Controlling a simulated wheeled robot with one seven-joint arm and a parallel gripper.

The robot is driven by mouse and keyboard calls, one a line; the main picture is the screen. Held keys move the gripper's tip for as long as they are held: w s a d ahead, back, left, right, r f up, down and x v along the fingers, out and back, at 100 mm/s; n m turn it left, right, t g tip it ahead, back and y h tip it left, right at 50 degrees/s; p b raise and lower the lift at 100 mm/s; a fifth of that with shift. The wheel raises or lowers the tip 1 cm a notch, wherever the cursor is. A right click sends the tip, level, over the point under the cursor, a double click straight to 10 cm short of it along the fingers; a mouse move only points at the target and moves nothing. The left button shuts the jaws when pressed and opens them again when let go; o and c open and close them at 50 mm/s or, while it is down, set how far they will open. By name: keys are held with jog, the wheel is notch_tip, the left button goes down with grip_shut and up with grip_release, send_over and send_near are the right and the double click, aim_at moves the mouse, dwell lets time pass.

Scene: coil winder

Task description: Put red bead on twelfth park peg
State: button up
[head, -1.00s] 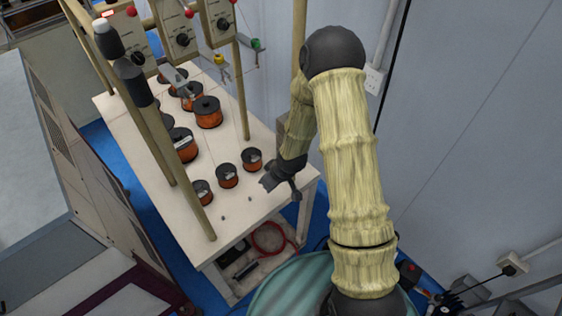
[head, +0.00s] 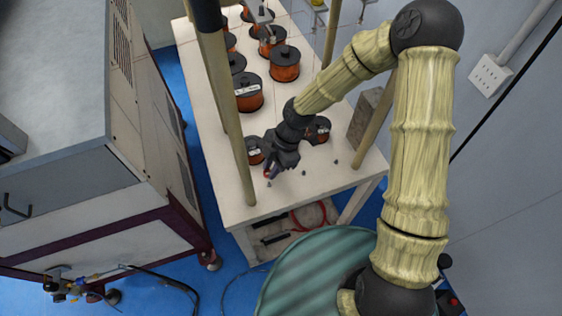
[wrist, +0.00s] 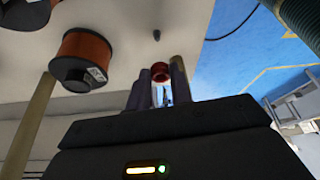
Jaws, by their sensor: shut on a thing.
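My gripper (head: 273,172) is low over the front left part of the white table, shut on a red bead. The red bead (wrist: 160,72) sits between the two fingertips (wrist: 161,82) in the wrist view, and a bit of it shows in the head view (head: 267,174). Small dark pegs stand on the table near its front edge: one (head: 269,184) just in front of the gripper, another (head: 303,172) to its right and another (head: 335,161) further right. One peg (wrist: 155,34) shows beyond the bead in the wrist view, apart from it. I cannot tell which peg is the twelfth.
A large spool (wrist: 82,58) is left of the fingers in the wrist view. Wooden posts (head: 375,119) rise from the white table (head: 235,205).

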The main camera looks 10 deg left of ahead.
aim_at(270, 183)
jog(key=shift+s, duration=0.1)
jog(key=shift+f+b, duration=2.25)
jog(key=shift+f, duration=0.3)
jog(key=shift+d+f+b, duration=0.1)
jog(key=shift+f+b, duration=0.45)
jog(key=shift+f, duration=0.45)
jog(key=o, duration=1)
jog(key=shift+r, duration=0.15)
jog(key=v, duration=0.8)
jog(key=p+v, duration=0.1)
jog(key=v, duration=0.8)
jog(key=shift+w+d, duration=0.1)
jog(key=shift+w, duration=0.15)
jog(key=shift+s, duration=0.15)
